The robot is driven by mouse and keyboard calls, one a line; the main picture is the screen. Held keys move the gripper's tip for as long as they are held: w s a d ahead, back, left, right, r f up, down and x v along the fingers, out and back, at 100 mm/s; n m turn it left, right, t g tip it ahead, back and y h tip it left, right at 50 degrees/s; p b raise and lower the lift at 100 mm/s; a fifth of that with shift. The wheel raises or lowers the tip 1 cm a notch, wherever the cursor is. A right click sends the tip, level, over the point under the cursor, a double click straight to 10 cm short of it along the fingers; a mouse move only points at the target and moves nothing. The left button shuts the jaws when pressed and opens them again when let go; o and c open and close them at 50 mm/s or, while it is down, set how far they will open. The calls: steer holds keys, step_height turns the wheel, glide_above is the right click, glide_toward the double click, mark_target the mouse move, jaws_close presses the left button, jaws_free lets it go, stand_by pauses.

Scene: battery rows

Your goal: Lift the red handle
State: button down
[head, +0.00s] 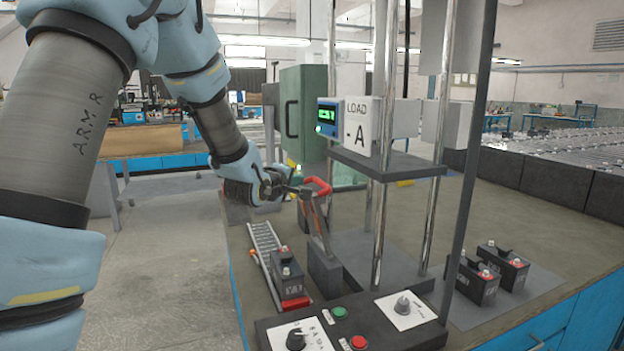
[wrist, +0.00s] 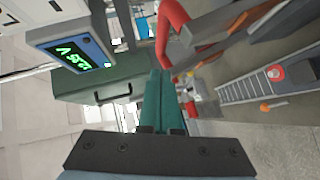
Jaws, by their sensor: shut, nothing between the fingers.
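The red handle (head: 319,187) is a bent red grip at the top of a grey lever (head: 321,228), which stands nearly upright and leans slightly. My gripper (head: 297,190) is shut and empty, just left of the handle at about its height. In the head view its fingertips overlap the lever side of the grip, and I cannot tell whether they touch. In the wrist view the red handle (wrist: 176,28) shows large near the top, above my gripper's dark mount.
A green cabinet (head: 303,117) stands behind. Metal posts (head: 388,235) carry the LOAD meter (head: 359,122) to the right. A small ladder-like rail (head: 264,238) and a black battery (head: 286,268) lie below. A control box (head: 370,325) is in front, with two batteries (head: 490,272) at right.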

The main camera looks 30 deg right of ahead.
mark_target(320, 183)
steer(key=shift+d+f+p, duration=0.25)
steer(key=shift+d, duration=0.4)
steer(key=shift+d+f+p, duration=0.2)
steer(key=shift+d, duration=0.45)
steer(key=shift+d+f+p, duration=0.25)
steer(key=shift+d, duration=0.4)
steer(key=shift+s+d+b, duration=0.15)
steer(key=shift+d+b, duration=0.55)
steer(key=shift+d, duration=0.05)
steer(key=shift+s+d+r, duration=0.1)
steer(key=shift+d+r, duration=0.1)
steer(key=shift+d, duration=0.1)
